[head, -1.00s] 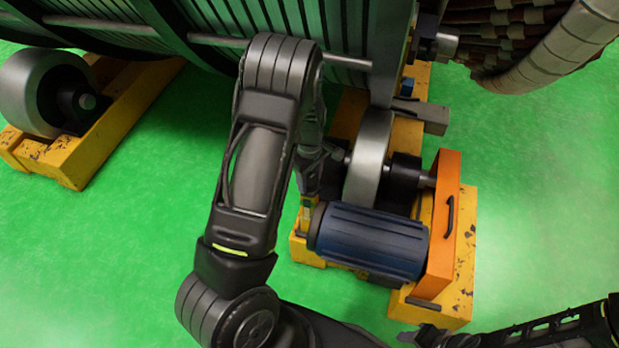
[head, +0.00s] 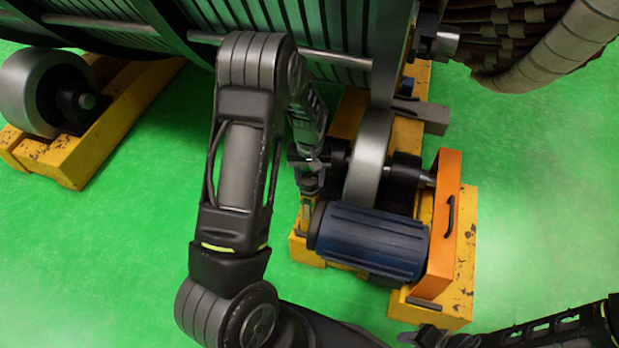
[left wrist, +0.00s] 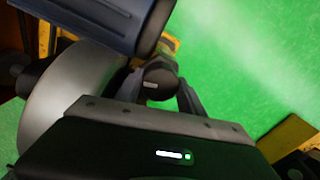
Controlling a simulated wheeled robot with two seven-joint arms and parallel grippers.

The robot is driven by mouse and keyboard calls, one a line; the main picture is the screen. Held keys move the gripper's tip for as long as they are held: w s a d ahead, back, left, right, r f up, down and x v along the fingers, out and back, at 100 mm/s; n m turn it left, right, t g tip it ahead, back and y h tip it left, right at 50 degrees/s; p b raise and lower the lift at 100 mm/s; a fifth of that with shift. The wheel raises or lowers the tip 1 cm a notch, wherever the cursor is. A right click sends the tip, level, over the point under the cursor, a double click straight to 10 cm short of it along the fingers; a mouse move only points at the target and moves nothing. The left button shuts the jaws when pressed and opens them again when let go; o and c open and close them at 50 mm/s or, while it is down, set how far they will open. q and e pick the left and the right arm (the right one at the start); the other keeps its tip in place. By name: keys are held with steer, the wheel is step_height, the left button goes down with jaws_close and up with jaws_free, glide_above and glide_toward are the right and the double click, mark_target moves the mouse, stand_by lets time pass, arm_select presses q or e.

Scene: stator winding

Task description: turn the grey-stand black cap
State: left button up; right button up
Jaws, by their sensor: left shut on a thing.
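A black cap (left wrist: 158,75) with a small white mark sits between the two fingers of my left gripper (left wrist: 160,87) in the left wrist view. The gripper is shut on it. In the head view my left gripper (head: 307,180) is beside the left side of the grey roller wheel, above the end of the blue motor. The cap is too small and covered to make out there. A grey stand cannot be told apart clearly. A dark end of my right arm (head: 432,338) shows at the bottom right edge; its fingers cannot be made out.
The blue ribbed motor (head: 368,241) lies close by, next to the grey wheel (head: 368,160) and an orange plate (head: 446,225) on a yellow base (head: 462,270). The large green stator drum (head: 345,35) hangs above. Green floor is free at the left.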

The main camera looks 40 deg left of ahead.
mark_target(309, 178)
arm_select(q)
steer(key=shift+m, duration=1.3)
steer(key=o, duration=1.4)
steer(key=shift+c, duration=0.2)
step_height(309, 178, up, 8)
steer(key=shift+f+p, duration=0.1)
steer(key=shift+p, duration=0.45)
